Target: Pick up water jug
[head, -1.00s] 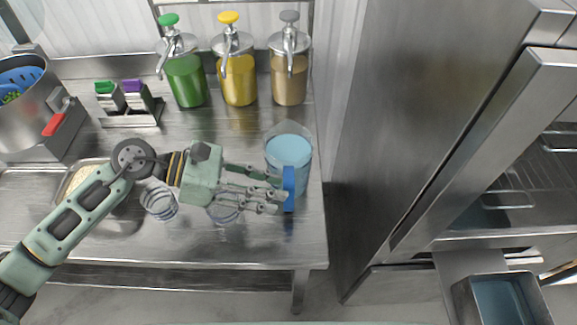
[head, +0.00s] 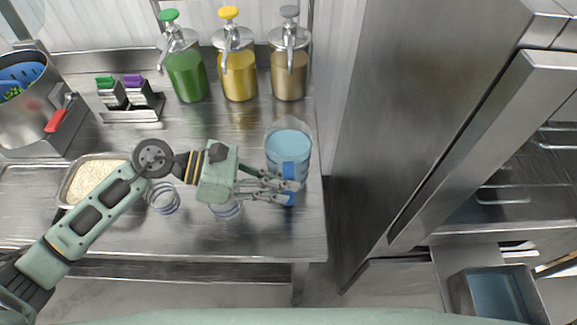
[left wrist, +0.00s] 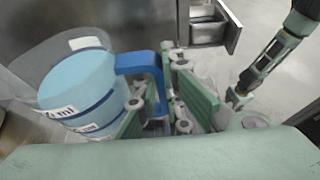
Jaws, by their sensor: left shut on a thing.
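The water jug (head: 288,146) is a clear pitcher holding light blue water, with a blue handle on its near side. It stands upright near the right end of the steel counter. My left gripper (head: 289,192) reaches in from the left and is shut on the jug's handle. In the left wrist view the jug (left wrist: 75,90) is at the left, with printed measuring marks. Its blue handle (left wrist: 140,62) runs between the fingers of my left gripper (left wrist: 165,95).
Clear ringed glasses (head: 163,198) stand by my left arm, with a tray of rice (head: 92,174) further left. Pump bottles in green (head: 186,75), yellow (head: 238,75) and tan (head: 289,75) line the back. A steel cabinet (head: 410,100) stands close at the right.

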